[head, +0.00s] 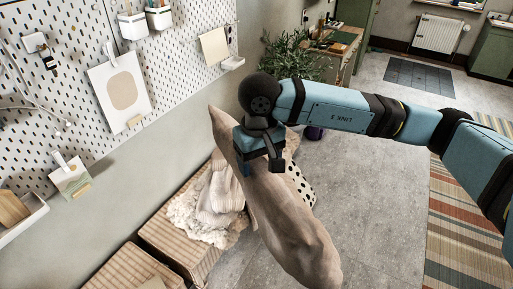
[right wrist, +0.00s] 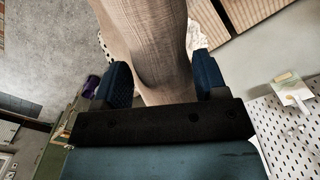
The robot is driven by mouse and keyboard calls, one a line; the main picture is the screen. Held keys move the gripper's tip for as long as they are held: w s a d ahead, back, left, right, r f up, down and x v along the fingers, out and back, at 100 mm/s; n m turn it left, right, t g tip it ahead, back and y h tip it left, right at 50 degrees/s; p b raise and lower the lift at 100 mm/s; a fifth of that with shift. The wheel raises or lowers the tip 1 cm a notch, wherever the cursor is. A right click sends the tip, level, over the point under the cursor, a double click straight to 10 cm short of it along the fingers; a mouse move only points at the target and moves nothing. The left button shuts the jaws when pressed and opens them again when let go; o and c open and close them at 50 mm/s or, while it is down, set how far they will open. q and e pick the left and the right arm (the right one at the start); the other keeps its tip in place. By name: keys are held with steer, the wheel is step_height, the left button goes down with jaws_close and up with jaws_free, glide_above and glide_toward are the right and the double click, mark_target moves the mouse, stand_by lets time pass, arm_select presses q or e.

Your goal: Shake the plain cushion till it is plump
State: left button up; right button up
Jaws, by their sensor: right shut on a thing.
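The plain cushion (head: 285,218) is beige-brown and hangs in the air, tilted, its lower end toward the front of the head view. My right gripper (head: 260,165) is shut on the cushion near its upper part. In the right wrist view the cushion (right wrist: 148,45) runs between the two blue fingers of the right gripper (right wrist: 160,82), with folds in its cloth. The wrist hides part of the cushion in the head view. My left gripper is in neither view.
Below stands a bench with striped beige pads (head: 180,243), bearing a cream fleece and knit throw (head: 212,205). A black-dotted white cushion (head: 301,186) shows behind the held one. A pegboard wall (head: 60,70) is at left. Grey floor (head: 375,180) is free at right, beside a striped rug (head: 455,225).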

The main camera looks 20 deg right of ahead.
steer(key=s+d+f, duration=0.2)
steer(key=d+f, duration=0.3)
steer(key=f, duration=0.4)
steer(key=shift+m, duration=0.4)
steer(key=r, duration=0.5)
steer(key=shift+w+d, duration=0.15)
steer(key=shift+w, duration=0.1)
step_height(320, 180, down, 6)
step_height(320, 180, up, 5)
steer(key=shift+f, duration=0.1)
steer(key=shift+s+f, duration=0.15)
steer(key=shift+f, duration=0.05)
step_height(320, 180, down, 5)
steer(key=shift+r, duration=3.3)
step_height(320, 180, down, 6)
steer(key=shift+r, duration=0.1)
